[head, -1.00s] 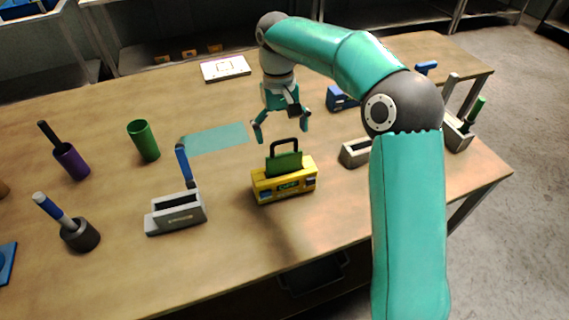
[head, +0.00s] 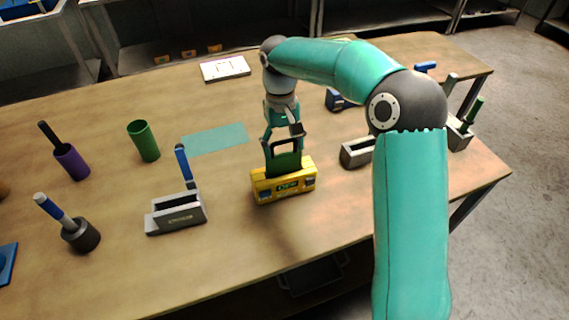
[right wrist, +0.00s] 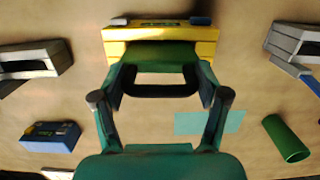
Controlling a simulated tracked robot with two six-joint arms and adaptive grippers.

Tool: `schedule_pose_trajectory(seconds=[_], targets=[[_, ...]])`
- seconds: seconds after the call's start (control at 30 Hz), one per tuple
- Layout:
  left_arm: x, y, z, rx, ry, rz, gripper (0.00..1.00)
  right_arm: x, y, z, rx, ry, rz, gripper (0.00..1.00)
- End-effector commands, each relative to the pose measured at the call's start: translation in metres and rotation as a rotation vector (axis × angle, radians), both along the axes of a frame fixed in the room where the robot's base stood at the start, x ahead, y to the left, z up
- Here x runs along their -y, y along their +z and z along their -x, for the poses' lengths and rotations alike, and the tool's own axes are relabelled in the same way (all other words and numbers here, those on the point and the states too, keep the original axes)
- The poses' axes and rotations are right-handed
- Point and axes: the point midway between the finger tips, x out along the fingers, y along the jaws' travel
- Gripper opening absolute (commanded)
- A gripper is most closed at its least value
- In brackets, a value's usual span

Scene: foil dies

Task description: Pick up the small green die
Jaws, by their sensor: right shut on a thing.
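The small green die (head: 285,163) is a flat green plate with a dark loop handle on top. It stands upright in a yellow holder (head: 268,194) near the middle of the table. In the right wrist view the die (right wrist: 160,54) shows between my fingers, with its lower part hidden in the yellow holder (right wrist: 120,36). My right gripper (head: 283,148) has come down over it from above, and its fingers close on the die from both sides. In the right wrist view the gripper (right wrist: 161,76) has one finger at each side of the die. My left gripper is not in view.
A grey holder (head: 165,220) with a blue-handled lever stands left of the yellow holder, another grey holder (head: 357,152) to its right. A green cup (head: 147,141), a purple cup (head: 71,161) and a blue box (head: 340,101) stand around. A flat teal patch (head: 215,138) lies behind.

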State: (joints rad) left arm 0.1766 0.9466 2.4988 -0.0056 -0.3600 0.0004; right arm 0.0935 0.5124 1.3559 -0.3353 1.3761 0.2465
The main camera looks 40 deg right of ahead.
Motion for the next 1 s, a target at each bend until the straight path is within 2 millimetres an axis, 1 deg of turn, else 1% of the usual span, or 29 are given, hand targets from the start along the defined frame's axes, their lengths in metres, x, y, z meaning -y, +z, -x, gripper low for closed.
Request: schedule_pose_trajectory(seconds=[0.03, 0.1, 0.13, 0.43, 0.57, 0.77, 0.87, 0.97, 1.0], targets=[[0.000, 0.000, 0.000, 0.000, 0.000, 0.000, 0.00, 0.000, 0.000, 0.000, -0.001, 0.000, 0.001, 0.20], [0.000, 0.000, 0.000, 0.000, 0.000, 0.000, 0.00, 0.000, 0.000, 0.000, -0.001, 0.001, 0.001, 0.08], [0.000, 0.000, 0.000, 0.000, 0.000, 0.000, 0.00, 0.000, 0.000, 0.000, -0.001, 0.001, 0.001, 0.04], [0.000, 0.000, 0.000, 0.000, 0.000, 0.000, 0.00, 0.000, 0.002, 0.000, 0.001, 0.001, 0.001, 0.04], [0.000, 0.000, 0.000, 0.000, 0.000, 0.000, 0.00, 0.000, 0.008, -0.001, 0.001, 0.001, 0.001, 0.04], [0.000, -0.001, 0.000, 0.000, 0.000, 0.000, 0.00, -0.001, 0.028, -0.001, 0.004, 0.001, 0.001, 0.04], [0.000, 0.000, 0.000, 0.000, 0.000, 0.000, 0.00, 0.000, 0.045, -0.002, 0.006, 0.001, 0.001, 0.04], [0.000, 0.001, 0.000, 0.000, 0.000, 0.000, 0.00, -0.001, 0.067, -0.002, 0.008, 0.001, 0.001, 0.04], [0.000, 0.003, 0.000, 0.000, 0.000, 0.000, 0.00, -0.001, 0.077, -0.002, 0.008, 0.001, 0.001, 0.04]])
